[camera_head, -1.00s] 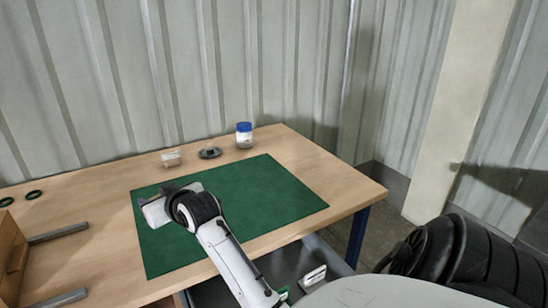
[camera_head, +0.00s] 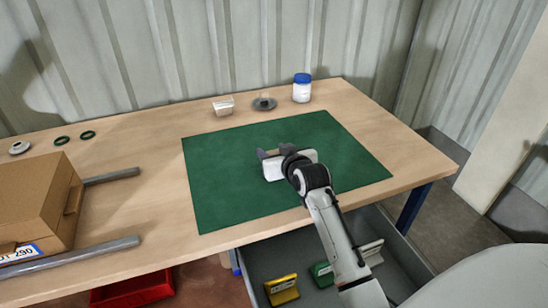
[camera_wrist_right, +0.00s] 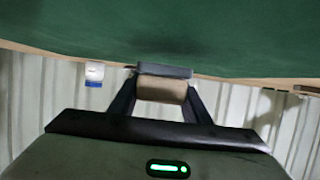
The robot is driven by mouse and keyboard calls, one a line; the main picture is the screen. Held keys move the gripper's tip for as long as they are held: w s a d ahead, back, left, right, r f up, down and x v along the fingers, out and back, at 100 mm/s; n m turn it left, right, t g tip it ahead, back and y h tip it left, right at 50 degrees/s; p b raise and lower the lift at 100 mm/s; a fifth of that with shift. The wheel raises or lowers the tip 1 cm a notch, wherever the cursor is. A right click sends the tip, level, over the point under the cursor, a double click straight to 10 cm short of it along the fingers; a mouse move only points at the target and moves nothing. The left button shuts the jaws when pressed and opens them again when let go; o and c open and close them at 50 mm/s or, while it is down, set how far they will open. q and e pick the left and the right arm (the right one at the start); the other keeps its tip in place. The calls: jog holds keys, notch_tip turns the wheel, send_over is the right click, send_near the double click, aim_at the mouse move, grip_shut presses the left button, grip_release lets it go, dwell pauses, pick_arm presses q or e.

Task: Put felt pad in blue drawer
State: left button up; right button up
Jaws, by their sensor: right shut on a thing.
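My right gripper (camera_head: 276,151) is over the green mat, and the head view mostly shows its white body and dark fingers. In the right wrist view its two dark fingers (camera_wrist_right: 163,98) are shut on a small tan, rounded piece (camera_wrist_right: 162,90) with a grey slab along its edge. I take this piece to be the felt pad, but its material is not clear. In the head view the hand hides most of it. An open grey drawer (camera_head: 400,268) stands below the table's front edge; I see no clear blue on it. My left gripper is not in view.
The drawer holds a yellow block (camera_head: 282,289), a green block (camera_head: 321,273) and a white block (camera_head: 371,252). A red bin (camera_head: 132,291) is at lower left. A cardboard box (camera_head: 38,205) sits left of the green mat (camera_head: 222,200). A blue-lidded jar (camera_head: 302,90) stands behind the mat.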

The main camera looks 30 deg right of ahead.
jog(key=shift+f, duration=0.9)
jog(key=shift+f, duration=0.15)
jog(key=o, duration=1.1)
